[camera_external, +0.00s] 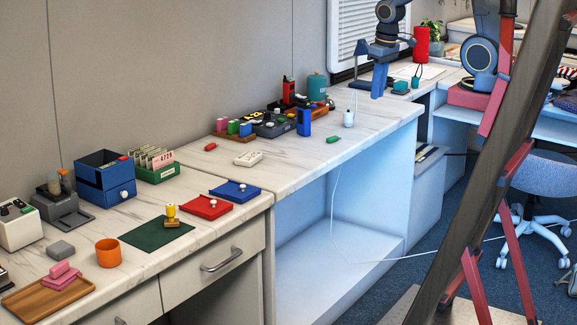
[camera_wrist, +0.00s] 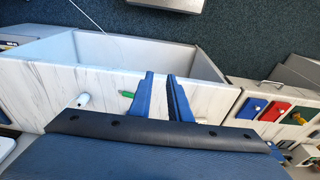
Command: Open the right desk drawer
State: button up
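The right desk drawer (camera_external: 188,284) is in the front of the near desk in the external view. It looks shut, its front flush below the worktop, with a grey bar handle (camera_external: 222,260). Another drawer (camera_external: 135,305) is to its left, cut off by the picture's lower edge. My gripper (camera_external: 378,92) is well away from the handle, over the far part of the white worktop, fingers pointing down. In the wrist view my two blue fingers (camera_wrist: 162,97) are apart with nothing held between them. A handle (camera_wrist: 271,84) shows at the right of that view.
Red (camera_external: 207,207) and blue (camera_external: 236,191) trays lie above the drawer. An open white bay (camera_external: 330,230) is right of the drawer. A chair (camera_external: 540,178) stands far right.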

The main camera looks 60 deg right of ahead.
notch_tip(320, 180, up, 4)
jog(key=p, duration=0.3)
jog(key=n+t+y+b, duration=0.4)
jog(key=y+b, duration=1.5)
jog(key=b, duration=3.1)
send_near(229, 258)
jog(key=a+m, duration=0.1)
jog(key=a, duration=0.2)
jog(key=shift+t, duration=0.5)
jog(key=x, duration=0.2)
jog(key=b+x, duration=0.1)
jog(key=x, duration=0.4)
jog(key=shift+w+f, duration=0.15)
jog(key=shift+w, duration=0.2)
